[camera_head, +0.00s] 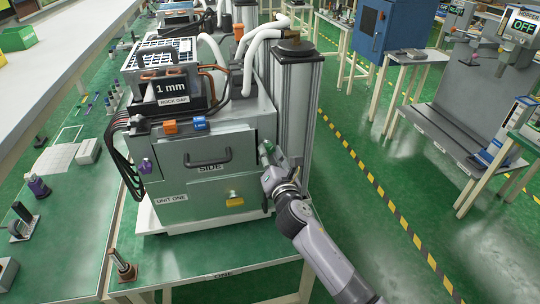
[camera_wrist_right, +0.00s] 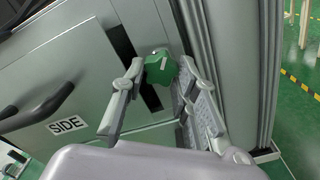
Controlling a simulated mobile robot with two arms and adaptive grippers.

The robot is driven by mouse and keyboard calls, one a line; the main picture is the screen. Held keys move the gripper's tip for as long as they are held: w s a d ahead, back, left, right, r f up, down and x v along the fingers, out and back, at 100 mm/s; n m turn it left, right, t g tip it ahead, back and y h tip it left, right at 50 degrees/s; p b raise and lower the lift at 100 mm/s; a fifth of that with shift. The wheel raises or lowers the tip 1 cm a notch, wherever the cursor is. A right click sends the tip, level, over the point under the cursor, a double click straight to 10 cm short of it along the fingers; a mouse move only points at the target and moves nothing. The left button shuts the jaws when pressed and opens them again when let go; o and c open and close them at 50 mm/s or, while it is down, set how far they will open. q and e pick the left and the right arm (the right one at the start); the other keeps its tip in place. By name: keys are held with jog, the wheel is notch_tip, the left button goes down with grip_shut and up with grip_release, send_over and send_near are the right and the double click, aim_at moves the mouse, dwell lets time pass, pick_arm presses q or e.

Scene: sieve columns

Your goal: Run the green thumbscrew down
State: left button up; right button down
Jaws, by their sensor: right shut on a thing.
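The green thumbscrew (camera_wrist_right: 160,68) is a dark green knob with a pale mark. It sits over a dark slot at the right end of the cabinet's front panel (camera_head: 208,148), which bears a black handle (camera_head: 208,160) and a SIDE label. My right gripper (camera_head: 266,152) reaches up to that right edge and is shut on the thumbscrew, one finger on each side of it in the wrist view. The fingers hide most of the thumbscrew in the head view. My left gripper is not in view.
The cabinet, labelled UNIT ONE (camera_head: 172,198), stands on a green-topped table. A silver column (camera_head: 297,95) rises close to the right of my gripper. A lower panel carries a yellow tag (camera_head: 235,202). A purple knob (camera_head: 146,166) is on the cabinet's left edge.

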dwell(0.4)
jog(key=c, duration=1.5)
grip_release()
jog(key=shift+c, duration=0.2)
jog(key=v, duration=1.2)
